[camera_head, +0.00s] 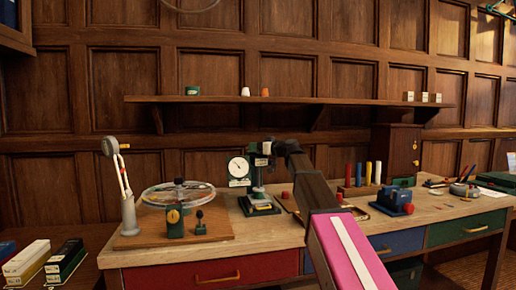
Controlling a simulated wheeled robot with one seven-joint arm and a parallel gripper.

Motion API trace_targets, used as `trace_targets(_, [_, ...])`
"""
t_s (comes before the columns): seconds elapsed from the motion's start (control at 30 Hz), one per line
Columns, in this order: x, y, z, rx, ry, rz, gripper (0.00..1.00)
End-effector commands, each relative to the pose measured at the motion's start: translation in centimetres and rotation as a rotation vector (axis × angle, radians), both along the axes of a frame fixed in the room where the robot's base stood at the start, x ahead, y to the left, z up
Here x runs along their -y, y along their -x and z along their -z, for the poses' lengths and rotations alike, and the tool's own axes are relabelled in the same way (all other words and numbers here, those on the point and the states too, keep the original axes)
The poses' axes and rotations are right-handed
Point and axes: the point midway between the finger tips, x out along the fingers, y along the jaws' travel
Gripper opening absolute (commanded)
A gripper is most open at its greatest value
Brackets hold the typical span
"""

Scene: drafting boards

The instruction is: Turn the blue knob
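I cannot make out a clear blue knob. The clearest blue thing on the bench is a small dark-blue fixture (392,199) with upright parts and a red ball at its front right. My arm reaches up from the lower right, with a pink link and dark links. Its far end, my gripper (266,149), is beside the top of a dial gauge stand (260,207) with a white round dial (238,167). The fingers are too small and dark to tell open from shut. My arm hides part of the bench behind it.
The wooden bench (260,234) has red, blue and green drawers. A glass disc device (178,194) and a grey lamp-like stand (129,212) are on the left. Coloured cylinders (368,175) stand at the back right. A shelf (300,100) runs above. The front left bench edge is clear.

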Motion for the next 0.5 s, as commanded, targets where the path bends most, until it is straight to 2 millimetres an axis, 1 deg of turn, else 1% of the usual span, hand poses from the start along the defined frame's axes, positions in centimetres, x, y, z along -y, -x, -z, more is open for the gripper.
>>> trace_targets(0.27, [-0.02,0.1,0.02,-0.001,0.001,0.018,0.42])
trace_targets(0.5, [-0.03,0.25,0.03,0.002,0.001,0.125,0.42])
